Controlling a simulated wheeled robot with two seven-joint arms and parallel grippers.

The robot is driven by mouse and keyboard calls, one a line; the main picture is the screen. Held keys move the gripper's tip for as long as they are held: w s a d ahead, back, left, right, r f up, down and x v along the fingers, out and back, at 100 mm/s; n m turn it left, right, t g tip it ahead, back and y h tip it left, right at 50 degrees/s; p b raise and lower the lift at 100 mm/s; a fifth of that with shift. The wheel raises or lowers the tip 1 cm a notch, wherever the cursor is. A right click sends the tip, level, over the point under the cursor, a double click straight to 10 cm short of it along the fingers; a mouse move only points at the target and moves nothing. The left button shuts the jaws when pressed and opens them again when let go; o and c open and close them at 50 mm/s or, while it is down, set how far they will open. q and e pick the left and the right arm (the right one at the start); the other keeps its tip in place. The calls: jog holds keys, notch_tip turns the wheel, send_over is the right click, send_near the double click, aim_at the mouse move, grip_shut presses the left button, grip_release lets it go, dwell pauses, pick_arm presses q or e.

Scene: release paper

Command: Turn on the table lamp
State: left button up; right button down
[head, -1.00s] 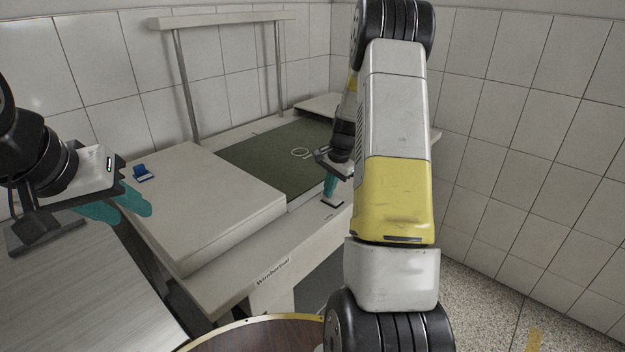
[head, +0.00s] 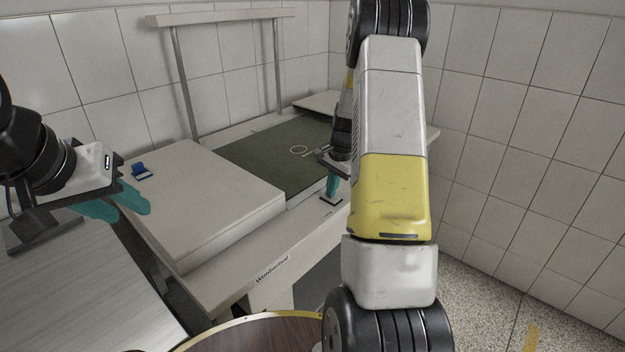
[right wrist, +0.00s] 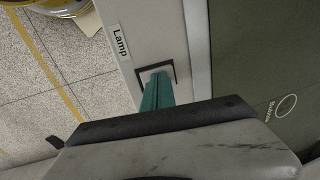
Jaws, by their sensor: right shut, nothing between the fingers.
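The lamp switch (right wrist: 171,72) is a small plate with a dark edge on the table's front frame, beside a white "Lamp" label (right wrist: 121,44). In the head view the switch plate (head: 331,200) lies just below my right fingertips. My right gripper (head: 331,187) points down with its teal fingers shut and empty. In the right wrist view its fingertips (right wrist: 158,77) overlap the switch and hide part of it; whether they touch or press it I cannot tell. My left gripper (head: 125,205) is at the left with its teal fingers apart and empty. No lamp shade or bulb is clearly visible.
The table has a green mat (head: 270,155) with a ring marking and a raised light board (head: 200,195) carrying a small blue item (head: 142,170). A posted overhead bar (head: 225,16) stands behind. A round brown surface (head: 250,335) is in front. Tiled walls close in the back and right.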

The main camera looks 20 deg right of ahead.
notch_tip(320, 180, up, 14)
jog(key=s+d, duration=0.1)
jog(key=s, duration=0.1)
jog(key=shift+s+d+f, duration=0.15)
jog(key=shift+s+d, duration=0.15)
jog(key=shift+s, duration=0.05)
jog(key=shift+w+a+t, duration=0.3)
jog(key=shift+w+a, duration=0.05)
jog(key=shift+w, duration=0.25)
send_near(335, 200)
jog(key=w+f, duration=0.1)
jog(key=f, duration=0.1)
jog(key=w+a+f, duration=0.1)
jog(key=w+f, duration=0.1)
jog(key=w+a+f, duration=0.1)
jog(key=f, duration=0.1)
jog(key=shift+w+a, duration=0.1)
jog(key=shift+w, duration=0.2)
jog(key=shift+w+a+f, duration=0.1)
